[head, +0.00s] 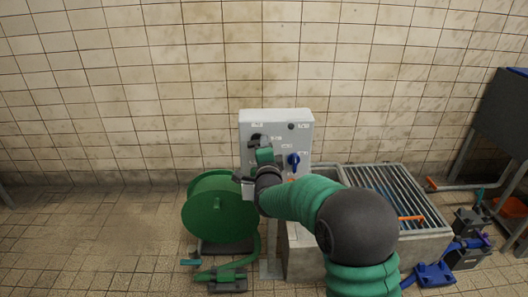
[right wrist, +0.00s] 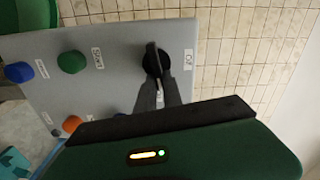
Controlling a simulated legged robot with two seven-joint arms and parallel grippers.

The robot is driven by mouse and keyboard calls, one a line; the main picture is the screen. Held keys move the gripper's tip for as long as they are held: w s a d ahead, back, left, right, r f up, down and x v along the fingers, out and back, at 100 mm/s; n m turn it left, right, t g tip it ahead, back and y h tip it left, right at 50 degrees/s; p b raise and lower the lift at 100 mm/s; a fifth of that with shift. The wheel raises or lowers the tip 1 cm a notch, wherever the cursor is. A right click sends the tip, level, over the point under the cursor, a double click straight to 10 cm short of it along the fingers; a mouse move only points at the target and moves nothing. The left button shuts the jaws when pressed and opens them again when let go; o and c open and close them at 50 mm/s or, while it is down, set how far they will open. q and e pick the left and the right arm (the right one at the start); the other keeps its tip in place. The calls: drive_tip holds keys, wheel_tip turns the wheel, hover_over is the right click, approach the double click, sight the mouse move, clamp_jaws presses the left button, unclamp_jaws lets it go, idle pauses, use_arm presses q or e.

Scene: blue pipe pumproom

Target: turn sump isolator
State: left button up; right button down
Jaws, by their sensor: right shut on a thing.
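A grey control panel (head: 275,116) stands in front of the tiled wall; its face also shows in the right wrist view (right wrist: 110,35). A black rotary knob (head: 256,137) sits at its upper left, and it shows close up in the right wrist view (right wrist: 152,58). The labels are too small to read, so I cannot tell which one names the sump isolator. My right gripper (head: 260,146) is shut on the black knob, with its two dark fingers (right wrist: 158,88) around the handle. The fingers partly hide the knob. My left gripper is not in view.
The panel also carries a blue knob (head: 294,160), a green knob (right wrist: 72,62) and an orange knob (right wrist: 72,124). A green hose reel (head: 215,205) stands at lower left. A grated concrete basin (head: 330,262) is at right. Open floor lies farther left.

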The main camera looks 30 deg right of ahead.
drive_tip(key=shift+s+d+f+m+b, duration=0.1)
drive_tip(key=shift+f+m+b, duration=0.6)
drive_tip(key=shift+m, duration=0.4)
drive_tip(key=c, duration=1.5)
unclamp_jaws()
drive_tip(key=shift+r, duration=0.2)
drive_tip(key=shift+r, duration=0.15)
drive_tip(key=p+v, duration=0.3)
drive_tip(key=v, duration=1.3)
drive_tip(key=shift+s+a, duration=0.3)
